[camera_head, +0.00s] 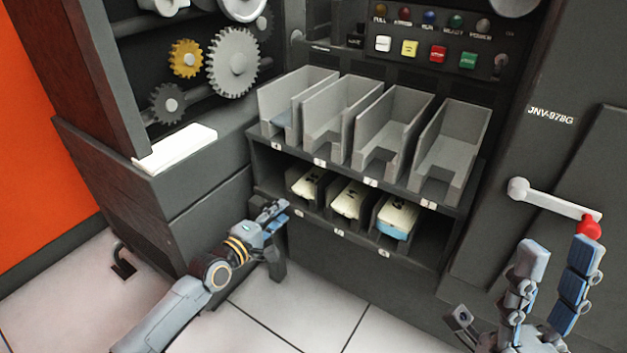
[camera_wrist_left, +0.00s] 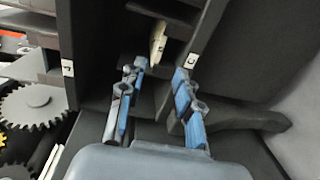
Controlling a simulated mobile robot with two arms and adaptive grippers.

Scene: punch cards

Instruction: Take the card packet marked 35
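Three cream card packets lie in the lower shelf (camera_head: 294,228) of the dark machine: a left one (camera_head: 309,183), a middle one (camera_head: 348,198) and a right one with a blue side (camera_head: 397,217). Their dark markings are too small to read, so I cannot tell which is 35. My left gripper (camera_head: 272,216) is at the shelf's left end, just outside it. In the left wrist view its fingers (camera_wrist_left: 157,103) are apart and empty, with a cream packet (camera_wrist_left: 158,42) beyond them. My right gripper (camera_head: 556,283) is open and empty at the lower right.
Several grey open bins (camera_head: 436,150) stand on the upper shelf. A lever with a red knob (camera_head: 588,227) is close above my right gripper. Gears (camera_head: 233,62) and a white slab (camera_head: 175,146) are at the left. The floor in front is clear.

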